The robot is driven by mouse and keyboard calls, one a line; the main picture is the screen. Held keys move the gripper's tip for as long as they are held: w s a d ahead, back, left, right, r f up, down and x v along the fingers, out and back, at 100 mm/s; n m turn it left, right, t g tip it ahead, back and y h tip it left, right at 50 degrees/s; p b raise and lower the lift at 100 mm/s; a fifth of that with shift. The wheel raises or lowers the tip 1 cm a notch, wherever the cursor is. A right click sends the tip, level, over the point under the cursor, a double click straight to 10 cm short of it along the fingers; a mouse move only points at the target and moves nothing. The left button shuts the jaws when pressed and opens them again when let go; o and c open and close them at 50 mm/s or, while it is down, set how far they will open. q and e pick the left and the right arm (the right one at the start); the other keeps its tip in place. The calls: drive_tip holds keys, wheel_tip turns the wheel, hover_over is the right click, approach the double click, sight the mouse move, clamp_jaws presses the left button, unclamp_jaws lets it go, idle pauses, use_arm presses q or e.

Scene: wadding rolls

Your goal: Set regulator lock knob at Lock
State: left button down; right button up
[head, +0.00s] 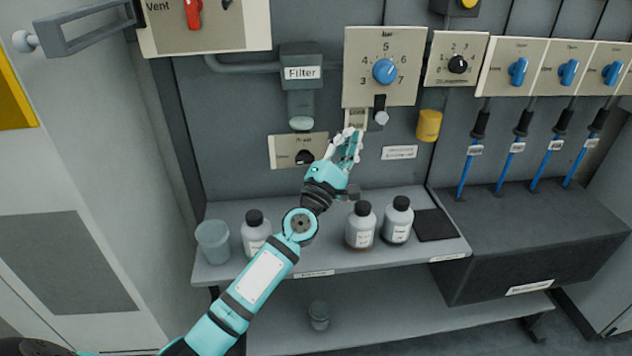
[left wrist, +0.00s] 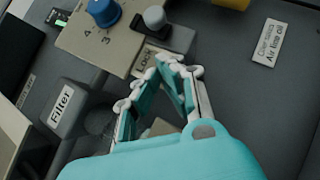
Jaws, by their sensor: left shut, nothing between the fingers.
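The regulator lock knob (head: 382,118) is a small grey ball on a black lever that hangs below the regulator panel (head: 352,88). It also shows in the left wrist view (left wrist: 154,16). A label plate (head: 357,115) stands left of the knob; "Lock" is readable on it in the left wrist view (left wrist: 145,57). Its lower part is hidden by my fingers. My left gripper (head: 352,138) is shut and empty, just below the plate and lower left of the knob. In the left wrist view its fingertips (left wrist: 178,66) meet near the plate, apart from the ball. My right gripper is out of view.
The blue regulator dial (head: 384,71) sits above the knob. A filter (head: 301,95) and drain panel (head: 290,151) are left, a yellow cylinder (head: 429,125) right. Bottles (head: 361,228) and a cup (head: 213,242) stand on the shelf (head: 320,270) below.

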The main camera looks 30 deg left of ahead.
use_arm(q)
drive_tip(key=b+v, duration=0.1)
drive_tip(key=v, duration=0.9)
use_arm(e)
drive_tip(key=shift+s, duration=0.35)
use_arm(q)
drive_tip(key=shift+s+a+f, duration=0.15)
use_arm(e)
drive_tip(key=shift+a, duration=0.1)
